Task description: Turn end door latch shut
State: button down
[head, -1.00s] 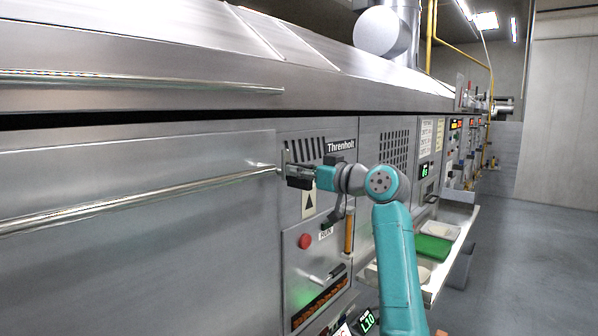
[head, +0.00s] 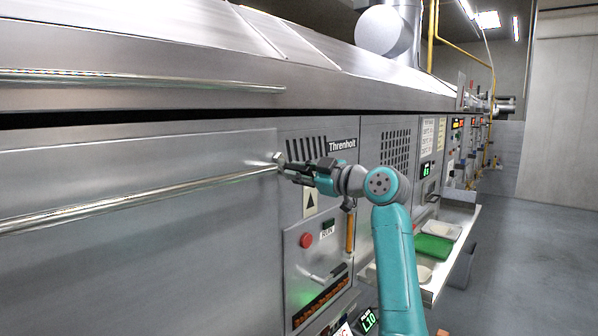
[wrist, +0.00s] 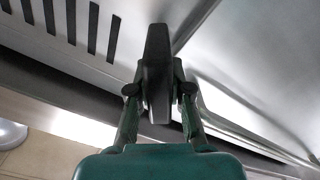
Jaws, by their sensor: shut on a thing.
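The end door latch (head: 279,158) sits at the right edge of the large steel end door (head: 130,165), beside the panel marked Threnholt. In the head view only its small metal end shows, with the rest hidden by my gripper (head: 292,169). In the wrist view the latch (wrist: 157,50) is a dark, tapered lever standing between the fingers. My gripper (wrist: 158,92) is shut on it, one finger against each side. The head view shows my gripper reaching in from the right, rolled at a slant.
A long bar handle (head: 130,200) runs across the door close to the latch. A red button (head: 306,240) and an orange-yellow upright handle (head: 350,232) are below my arm. A shelf with a green tray (head: 433,249) juts out at right. The floor (head: 530,250) there is clear.

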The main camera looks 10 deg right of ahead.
jog(key=n, duration=0.5)
jog(key=shift+s+a+f+n, duration=0.15)
jog(key=shift+a+f+n, duration=0.05)
jog(key=shift+f+n, duration=0.1)
jog(key=n, duration=0.4)
jog(key=shift+f+n, duration=0.35)
jog(key=shift+n, duration=0.35)
jog(key=c, duration=1.1)
grip_release()
jog(key=shift+s, duration=0.1)
jog(key=v, duration=1.2)
jog(key=shift+a, duration=0.1)
